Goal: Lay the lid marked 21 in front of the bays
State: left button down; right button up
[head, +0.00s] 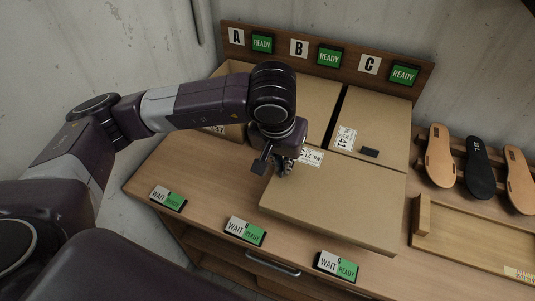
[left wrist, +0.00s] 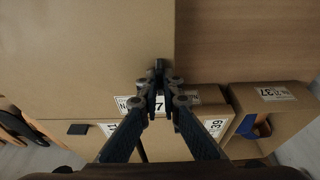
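The wide, flat cardboard lid (head: 335,205) lies level in front of bays B and C and fills the upper left of the left wrist view (left wrist: 85,55). A white label (head: 310,157), apparently reading 21, shows near its back left corner. My left gripper (head: 283,168) is at this corner, pointing down, beside the label. In the left wrist view its fingertips (left wrist: 160,80) are close together over the lid's edge and partly cover a label. Whether they pinch the lid is hidden. I cannot tell whether the lid rests fully on the bench. My right gripper is not in view.
Boxes stand in the bays under signs A (head: 236,36), B (head: 299,47) and C (head: 369,64); bay C's box (head: 385,120) is marked 41. WAIT/READY plates (head: 245,231) line the front edge. Sandal soles (head: 439,157) and a wooden tray (head: 470,237) are at right. Bare bench (head: 205,170) lies left.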

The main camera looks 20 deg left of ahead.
aim_at(283, 175)
pick_arm(q)
jog(key=shift+d+f, duration=0.1)
jog(key=shift+d, duration=0.2)
jog(key=shift+f, duration=0.5)
jog(key=shift+w+a+f+b, duration=0.1)
jog(key=shift+f+b, duration=0.1)
jog(key=shift+f, duration=0.15)
jog(key=shift+a+f+b, duration=0.1)
jog(key=shift+f+b, duration=0.05)
jog(key=shift+f, duration=0.2)
jog(key=shift+d+f+b, duration=0.1)
jog(key=shift+f+b, duration=0.3)
jog(key=shift+f, duration=1.85)
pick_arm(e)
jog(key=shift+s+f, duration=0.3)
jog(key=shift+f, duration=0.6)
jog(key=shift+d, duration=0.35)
